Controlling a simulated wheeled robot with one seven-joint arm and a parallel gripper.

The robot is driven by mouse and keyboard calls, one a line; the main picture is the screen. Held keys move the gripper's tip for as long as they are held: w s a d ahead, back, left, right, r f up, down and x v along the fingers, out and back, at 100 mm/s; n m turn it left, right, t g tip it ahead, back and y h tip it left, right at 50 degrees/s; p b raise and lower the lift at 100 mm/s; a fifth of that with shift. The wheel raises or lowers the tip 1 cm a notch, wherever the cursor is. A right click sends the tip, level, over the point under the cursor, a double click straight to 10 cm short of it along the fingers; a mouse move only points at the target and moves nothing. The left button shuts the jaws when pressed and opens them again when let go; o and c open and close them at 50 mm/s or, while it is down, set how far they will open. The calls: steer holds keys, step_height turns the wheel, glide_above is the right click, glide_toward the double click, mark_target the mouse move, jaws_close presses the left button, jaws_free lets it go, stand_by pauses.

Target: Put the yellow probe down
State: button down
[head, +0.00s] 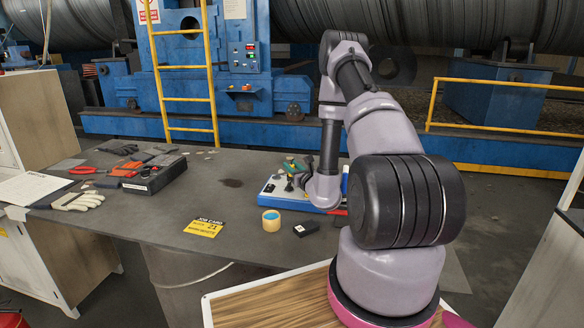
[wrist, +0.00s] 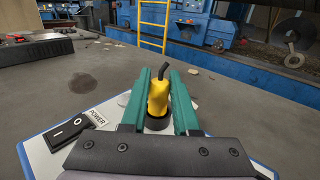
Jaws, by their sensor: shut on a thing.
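The yellow probe (wrist: 158,100) stands upright between the green fingers of my gripper (wrist: 160,84) in the wrist view. A dark bent cable or tip leaves its top, and a black round collar or socket shows at its foot. I cannot tell whether the foot rests in it. My gripper is shut on the probe. In the head view my gripper (head: 294,166) is low over a blue-and-white device (head: 272,190) on the table, and the probe is mostly hidden there. The device carries a black power switch (wrist: 73,131) in the wrist view.
The grey table (head: 200,175) is mostly clear at centre. A yellow job card (head: 203,228), a tape roll (head: 271,220) and a small black block (head: 306,228) lie near its front. Tools and a black case (head: 155,176) lie at left, with a glove (head: 78,201).

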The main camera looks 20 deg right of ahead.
steer(key=shift+f, duration=0.15)
steer(key=c, duration=0.7)
jaws_free()
steer(key=shift+o, duration=0.2)
